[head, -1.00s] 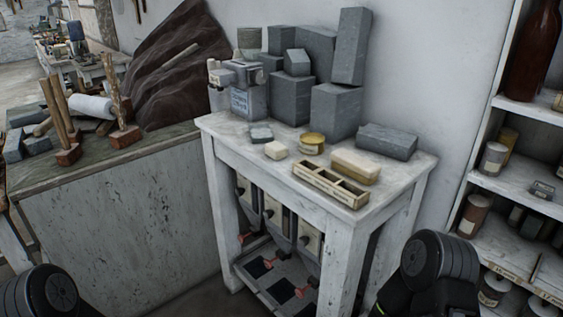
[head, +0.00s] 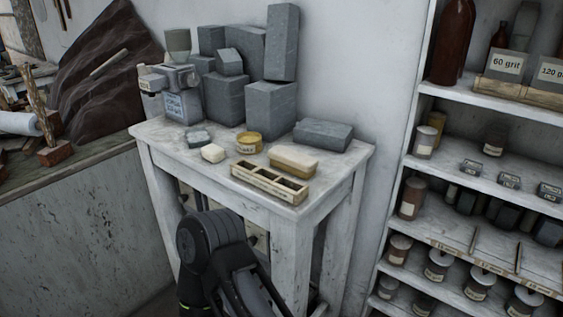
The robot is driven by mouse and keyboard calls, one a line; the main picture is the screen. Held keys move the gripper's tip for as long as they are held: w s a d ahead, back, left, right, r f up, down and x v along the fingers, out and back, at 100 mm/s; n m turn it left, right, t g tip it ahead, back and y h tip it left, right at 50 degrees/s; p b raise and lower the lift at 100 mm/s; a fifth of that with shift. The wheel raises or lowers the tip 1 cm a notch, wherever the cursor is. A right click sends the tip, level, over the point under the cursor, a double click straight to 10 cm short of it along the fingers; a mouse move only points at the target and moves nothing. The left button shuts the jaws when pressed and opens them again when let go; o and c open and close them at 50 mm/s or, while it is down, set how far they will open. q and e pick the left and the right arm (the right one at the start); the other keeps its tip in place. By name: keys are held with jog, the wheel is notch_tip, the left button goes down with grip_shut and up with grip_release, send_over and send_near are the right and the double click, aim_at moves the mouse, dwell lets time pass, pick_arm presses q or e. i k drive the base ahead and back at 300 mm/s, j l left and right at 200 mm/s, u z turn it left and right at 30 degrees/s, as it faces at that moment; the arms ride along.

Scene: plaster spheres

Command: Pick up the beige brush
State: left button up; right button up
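I cannot make out for certain which thing is the beige brush. A beige block with a paler top (head: 294,157) lies on the white worktable (head: 168,138), behind a small compartmented wooden tray (head: 262,186); it may be the brush, but no bristles are clear. A smaller cream block (head: 213,153) lies to its left. Neither of my grippers shows in the head view. A black arm link of mine stands in front of the table and hides part of its lower front.
A round yellow tin (head: 249,142), a flat grey block (head: 323,134) and stacked grey blocks (head: 245,104) share the tabletop. A white shelf unit (head: 455,105) with jars, bottles and thin sticks (head: 473,239) stands at right. A stone-sided bench (head: 70,220) is at left.

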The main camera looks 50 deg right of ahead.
aim_at(301, 165)
jog(key=k+l, duration=0.55)
jog(key=l, duration=0.15)
jog(key=k+l, duration=0.5)
jog(key=l, duration=0.2)
